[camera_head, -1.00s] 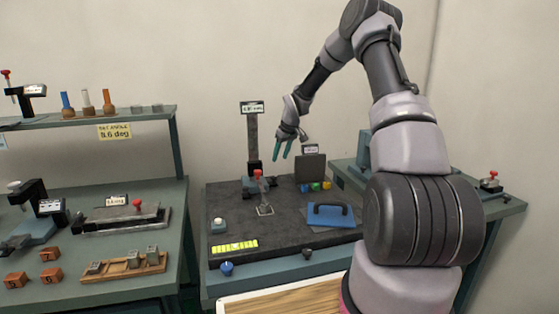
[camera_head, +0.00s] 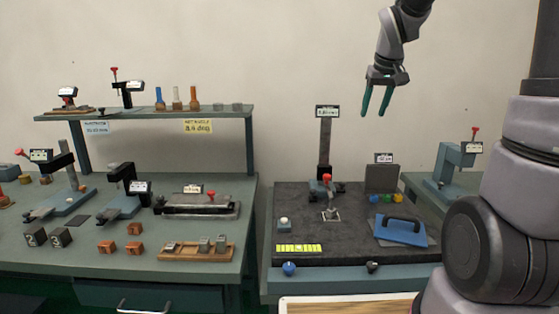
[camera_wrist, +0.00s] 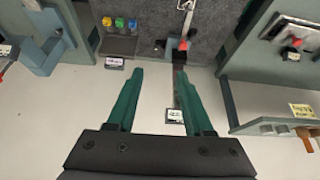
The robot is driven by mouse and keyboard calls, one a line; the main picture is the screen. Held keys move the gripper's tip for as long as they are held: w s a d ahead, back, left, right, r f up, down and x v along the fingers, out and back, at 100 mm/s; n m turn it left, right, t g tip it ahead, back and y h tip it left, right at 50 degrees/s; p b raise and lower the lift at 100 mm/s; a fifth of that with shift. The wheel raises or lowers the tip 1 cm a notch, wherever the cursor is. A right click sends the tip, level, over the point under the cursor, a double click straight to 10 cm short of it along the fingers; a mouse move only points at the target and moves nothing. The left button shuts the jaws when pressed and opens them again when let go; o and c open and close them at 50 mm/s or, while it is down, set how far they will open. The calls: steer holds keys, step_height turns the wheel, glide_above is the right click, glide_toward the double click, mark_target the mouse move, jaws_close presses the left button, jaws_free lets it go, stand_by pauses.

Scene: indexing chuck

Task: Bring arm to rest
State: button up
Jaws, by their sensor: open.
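My gripper (camera_head: 376,99) is in the upper right of the head view, raised in front of the bare wall with its two green fingers pointing down. The fingers stand apart with nothing between them. In the wrist view my gripper (camera_wrist: 160,102) also shows open, with the pale wall and a small display label (camera_wrist: 175,115) beyond the fingers. It touches nothing. Below it in the head view is the dark bench top (camera_head: 350,241), with a black column (camera_head: 325,145) and a red-knobbed lever (camera_head: 328,188) on it.
A blue block with a handle (camera_head: 401,229) lies on the bench's right part. A yellow-green strip (camera_head: 299,248) lies near its front left. A shelved green bench (camera_head: 130,265) with several fixtures stands left. A blue-grey press (camera_head: 452,162) stands right. Space around my gripper is clear.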

steer(key=s+a+r+m+t+y, duration=0.1)
steer(key=s+r+m, duration=0.1)
steer(key=s, duration=0.9)
steer(key=s+a+r+m+t+y, duration=0.1)
steer(key=s+r+m, duration=0.1)
steer(key=s, duration=1)
steer(key=shift+r, duration=0.25)
steer(key=shift+s, duration=0.1)
